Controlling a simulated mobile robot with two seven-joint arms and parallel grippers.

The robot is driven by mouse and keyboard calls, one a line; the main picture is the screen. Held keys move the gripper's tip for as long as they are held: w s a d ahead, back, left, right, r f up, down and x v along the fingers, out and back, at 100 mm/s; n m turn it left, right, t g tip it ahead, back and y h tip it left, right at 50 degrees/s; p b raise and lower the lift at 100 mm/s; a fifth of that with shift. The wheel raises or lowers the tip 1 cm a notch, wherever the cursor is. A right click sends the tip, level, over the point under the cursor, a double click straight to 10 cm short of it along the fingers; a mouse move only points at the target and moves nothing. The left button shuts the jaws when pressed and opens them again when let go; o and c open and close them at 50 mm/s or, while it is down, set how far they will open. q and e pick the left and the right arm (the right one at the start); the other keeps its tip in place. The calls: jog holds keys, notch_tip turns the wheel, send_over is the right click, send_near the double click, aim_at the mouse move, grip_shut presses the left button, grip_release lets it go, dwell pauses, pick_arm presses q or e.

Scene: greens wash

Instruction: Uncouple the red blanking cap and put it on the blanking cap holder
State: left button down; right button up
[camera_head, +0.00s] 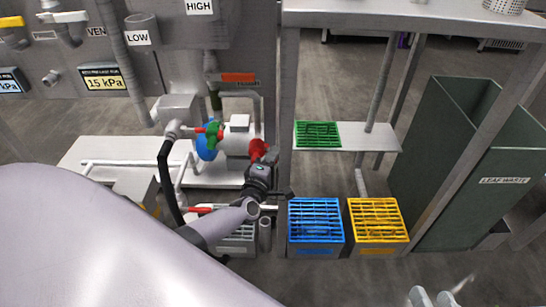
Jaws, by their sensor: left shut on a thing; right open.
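The red blanking cap (259,149) is at the right end of the blue and white pump unit (237,141), below the wall panel. My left gripper (261,163) is shut on it from the near side, and its dark body hides the cap's lower part. I cannot tell whether the cap is still joined to the unit. My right gripper (433,297) shows only as two pale, separated finger-like tips at the bottom edge, open, far from the cap. I cannot pick out the blanking cap holder for certain.
A dark hose (166,180) and pale pipes stand left of my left gripper. A steel post (284,120) is close on its right. Blue (316,204) and yellow (376,207) crates stand low to the right, beside a green leaf waste bin (470,195). A green crate (317,127) sits on a shelf.

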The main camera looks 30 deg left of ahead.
pick_arm(q)
jog(key=c, duration=1.1)
grip_release()
jog(key=s+p, duration=0.1)
jog(key=s, duration=0.2)
jog(key=s+d+p, duration=0.1)
jog(key=s, duration=0.3)
jog(key=shift+d+p, duration=0.2)
jog(key=shift+p, duration=0.2)
pick_arm(e)
jog(key=shift+w+a+r+m+g, duration=0.25)
jog(key=shift+a+r+m+g, duration=0.05)
jog(key=shift+a+g, duration=0.15)
jog(key=shift+s+f, duration=0.1)
